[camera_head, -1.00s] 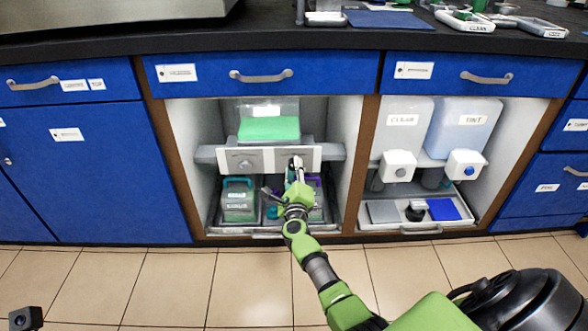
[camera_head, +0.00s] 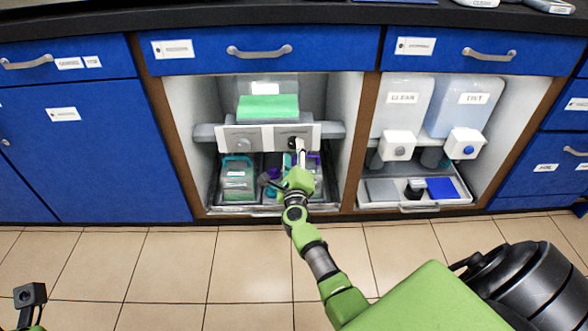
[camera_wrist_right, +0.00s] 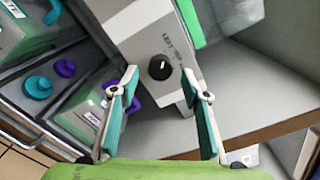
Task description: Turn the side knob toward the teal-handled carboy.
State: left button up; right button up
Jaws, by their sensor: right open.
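The black side knob (camera_wrist_right: 160,67) sits on a pale panel (camera_head: 226,147) under the green-filled tank, with a short white mark on its face and small lettering beside it. My right gripper (camera_wrist_right: 158,88) is open with teal finger pads. In the right wrist view, the knob appears between and just beyond its fingertips, apart from them. In the head view, my right gripper (camera_head: 299,157) is in front of the panel's right half and partly hides it. The teal-handled carboy (camera_head: 238,184) stands below left, and the purple-handled carboy (camera_wrist_right: 92,112) below right. My left gripper is out of view.
The tank (camera_head: 268,106) rests on a grey shelf inside the open cabinet. A second bay at right holds the CLEAN container (camera_head: 402,104) and TINT container (camera_head: 472,105) above a tray. Cabinet walls bound the bay. The tiled floor in front is clear.

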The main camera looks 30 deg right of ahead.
jog(key=v, duration=0.9)
jog(key=shift+s+a, duration=0.1)
